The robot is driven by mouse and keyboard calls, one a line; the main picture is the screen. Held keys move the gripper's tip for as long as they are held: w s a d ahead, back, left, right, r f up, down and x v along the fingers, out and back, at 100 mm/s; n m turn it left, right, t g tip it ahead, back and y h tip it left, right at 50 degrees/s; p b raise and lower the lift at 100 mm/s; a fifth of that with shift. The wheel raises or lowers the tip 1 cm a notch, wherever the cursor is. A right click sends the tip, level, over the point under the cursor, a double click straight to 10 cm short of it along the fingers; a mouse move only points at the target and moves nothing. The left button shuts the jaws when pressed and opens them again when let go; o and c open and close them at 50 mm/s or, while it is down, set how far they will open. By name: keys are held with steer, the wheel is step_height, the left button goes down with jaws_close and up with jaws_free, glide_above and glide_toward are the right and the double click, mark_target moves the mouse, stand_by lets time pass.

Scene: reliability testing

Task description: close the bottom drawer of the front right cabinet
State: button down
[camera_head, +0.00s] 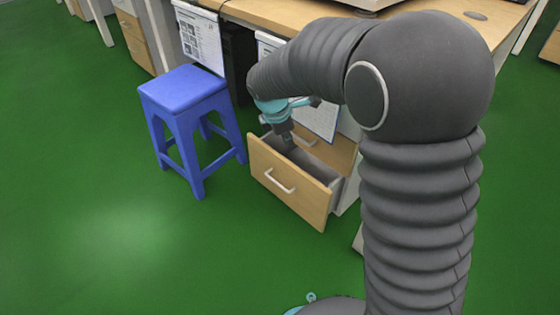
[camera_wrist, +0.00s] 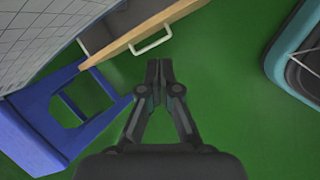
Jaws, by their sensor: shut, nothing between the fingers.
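The bottom drawer (camera_head: 290,188) of the cabinet under the desk is pulled out, with a wood-coloured front and a pale bar handle. In the wrist view its front (camera_wrist: 150,30) runs slanting across the top, with the handle on the outer side and the grey inside (camera_wrist: 97,36) behind it. The upper drawer (camera_head: 318,148) appears closed, partly hidden by my arm. My gripper (camera_head: 288,142) is shut and empty. In the head view it overlaps the open drawer; in the wrist view its fingertips (camera_wrist: 160,64) show against green floor, outside the drawer front and apart from the handle.
A blue stool (camera_head: 185,92) stands just left of the drawer; it also shows in the wrist view (camera_wrist: 35,130). The wooden desk (camera_head: 270,14) stands above the cabinet. Papers (camera_head: 200,38) hang at its side. The green floor (camera_head: 110,215) is clear in front and left.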

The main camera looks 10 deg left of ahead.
steer(key=w+a+f+n, duration=0.2)
steer(key=a+f+n, duration=0.3)
steer(key=a+f, duration=0.35)
steer(key=shift+n+h, duration=0.3)
steer(key=b+x, duration=0.1)
steer(key=x, duration=0.3)
steer(key=w+b+x, duration=0.1)
steer(key=x, duration=0.3)
steer(key=d+b+x, duration=0.1)
steer(key=x, duration=0.3)
steer(key=shift+w+d+r, duration=0.1)
steer(key=shift+w+r, duration=0.1)
steer(key=shift+w, duration=0.1)
steer(key=shift+w+d, duration=0.45)
steer(key=shift+w, duration=0.15)
